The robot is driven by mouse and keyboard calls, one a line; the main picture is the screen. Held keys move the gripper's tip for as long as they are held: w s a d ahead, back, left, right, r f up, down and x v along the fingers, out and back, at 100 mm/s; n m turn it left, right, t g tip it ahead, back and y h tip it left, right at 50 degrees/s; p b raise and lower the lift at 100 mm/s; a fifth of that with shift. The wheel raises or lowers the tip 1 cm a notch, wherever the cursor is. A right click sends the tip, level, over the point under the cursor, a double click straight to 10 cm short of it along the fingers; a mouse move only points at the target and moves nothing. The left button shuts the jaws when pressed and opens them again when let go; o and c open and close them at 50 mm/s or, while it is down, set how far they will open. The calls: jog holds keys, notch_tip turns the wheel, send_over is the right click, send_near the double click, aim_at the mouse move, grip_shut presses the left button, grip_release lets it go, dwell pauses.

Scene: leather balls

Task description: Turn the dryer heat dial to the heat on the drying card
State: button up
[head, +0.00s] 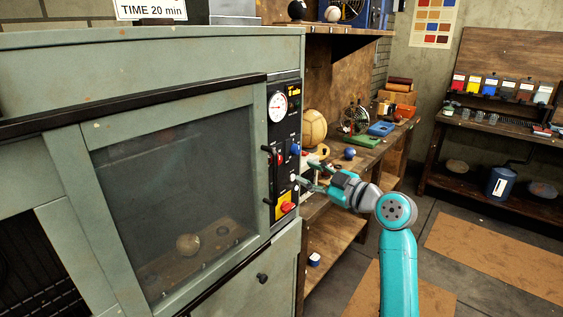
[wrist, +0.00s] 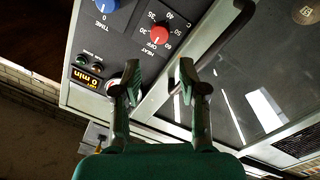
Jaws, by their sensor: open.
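The dryer (head: 150,75) is a grey-green cabinet with a glass door at the left of the head view. Its heat dial is a red knob (wrist: 160,35), seen inverted in the wrist view, with OFF, 30, 35, 40 and 60 printed around it. I cannot surely read its pointer. It is also on the dark panel in the head view (head: 280,159). The drying card (head: 151,9) on top shows "TIME 20 min"; its upper part is cut off, so no heat is readable. My gripper (wrist: 158,82) is open and empty, its fingers pointing toward the panel, apart from the knob.
A blue TIME knob (wrist: 111,6) and a display (wrist: 88,74) reading 0 min sit beside the heat dial. A black door handle (wrist: 222,35) juts out close to my fingers. A red switch (head: 287,207) is lower on the panel. A cluttered workbench (head: 365,140) stands behind my arm.

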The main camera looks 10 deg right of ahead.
aim_at(279, 160)
jog(key=x, duration=1)
grip_shut()
